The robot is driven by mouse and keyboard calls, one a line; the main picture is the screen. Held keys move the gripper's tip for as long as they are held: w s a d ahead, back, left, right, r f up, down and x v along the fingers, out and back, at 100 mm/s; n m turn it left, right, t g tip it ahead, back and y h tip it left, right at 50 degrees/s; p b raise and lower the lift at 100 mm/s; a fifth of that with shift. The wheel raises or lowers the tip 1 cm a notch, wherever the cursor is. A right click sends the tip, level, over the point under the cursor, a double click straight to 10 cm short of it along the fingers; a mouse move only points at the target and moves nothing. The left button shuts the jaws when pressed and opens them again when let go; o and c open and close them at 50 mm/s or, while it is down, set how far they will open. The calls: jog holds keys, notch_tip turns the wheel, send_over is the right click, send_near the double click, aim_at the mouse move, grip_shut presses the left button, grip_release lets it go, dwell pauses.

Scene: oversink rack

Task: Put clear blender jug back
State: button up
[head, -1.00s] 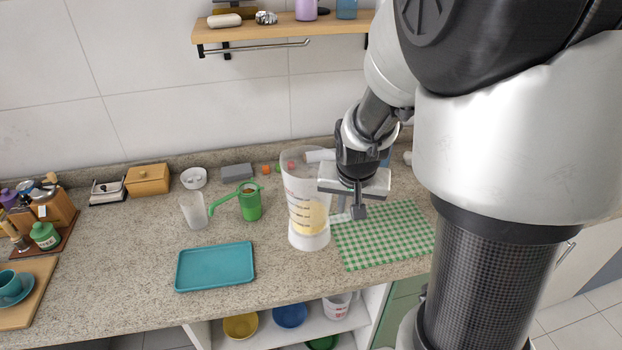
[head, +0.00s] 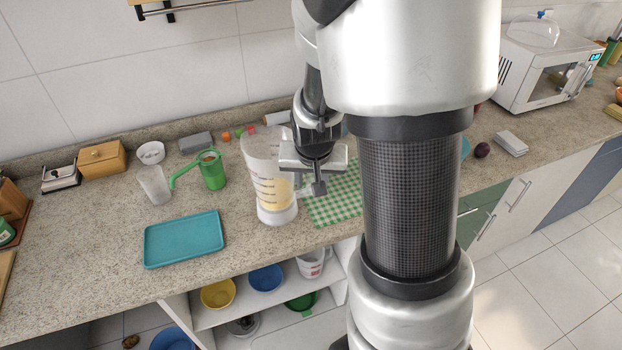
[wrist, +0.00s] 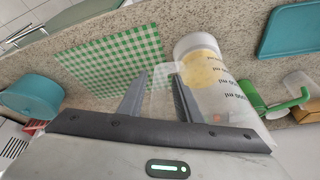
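The clear blender jug (head: 270,178) stands upright on the counter, with measuring marks, yellow contents and a white base. In the wrist view the jug (wrist: 207,75) lies just right of my fingers. My gripper (head: 319,186) is at the jug's right side, pointing down. In the wrist view my gripper (wrist: 160,78) has its two fingers apart, with a clear part, apparently the jug's handle, between them. I cannot tell whether both fingers press on it.
A green checkered mat (head: 335,203) lies right of the jug. A teal tray (head: 184,239), green cup (head: 212,172) and clear tumbler (head: 155,184) stand left. Below, an open shelf holds a yellow bowl (head: 218,294), blue bowl (head: 265,278) and white container (head: 311,263).

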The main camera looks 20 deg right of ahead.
jog(key=shift+r+p, duration=0.3)
jog(key=shift+r, duration=0.05)
jog(key=s+a+r+n+p, duration=0.1)
jog(key=s+a+r+n, duration=0.1)
jog(key=s+r, duration=0.7)
jog(key=s+a+r+n+t+y+p, duration=0.1)
jog(key=s+a+r, duration=0.4)
jog(key=r, duration=0.9)
jog(key=s+n+p, duration=0.1)
jog(key=s, duration=0.2)
jog(key=shift+s+n, duration=0.4)
